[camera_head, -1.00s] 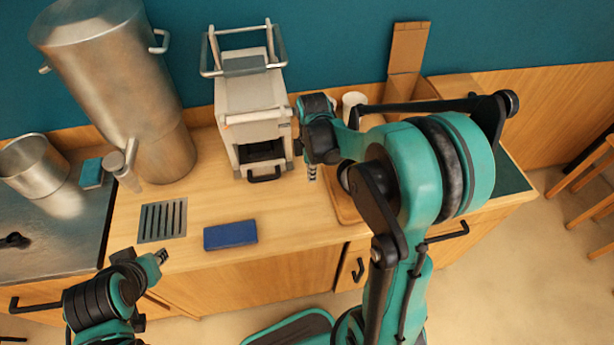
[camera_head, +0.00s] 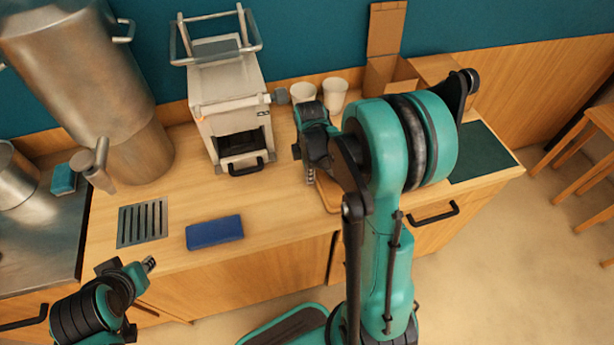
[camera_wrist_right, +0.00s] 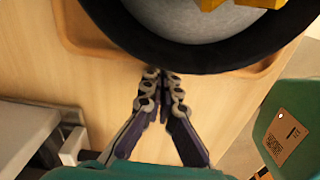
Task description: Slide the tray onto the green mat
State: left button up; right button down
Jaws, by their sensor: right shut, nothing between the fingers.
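The wooden tray (camera_head: 328,194) lies on the counter, mostly hidden behind my right arm in the head view. In the wrist view its raised rim (camera_wrist_right: 78,38) shows, with a dark round bowl (camera_wrist_right: 135,32) on it holding yellow pieces. The green mat (camera_head: 485,157) lies flat at the counter's right end, right of my right arm. My right gripper (camera_head: 311,178) is shut and empty at the tray's left side. In the wrist view its fingertips (camera_wrist_right: 163,74) are close to the tray rim; contact is unclear. My left gripper (camera_head: 149,265) is low at the counter's front left; its finger gap is unclear.
A white machine (camera_head: 228,105) stands left of my right gripper. Two white cups (camera_head: 334,94) and a cardboard box (camera_head: 388,72) are behind. A blue block (camera_head: 214,232) and a drain grate (camera_head: 142,222) lie at the front left.

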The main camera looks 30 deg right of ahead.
jog(key=s+d, duration=0.3)
jog(key=d, duration=0.7)
jog(key=s+d, duration=0.3)
jog(key=d, duration=0.8)
jog(key=s+d, duration=0.3)
jog(key=d, duration=0.8)
jog(key=shift+s, duration=0.25)
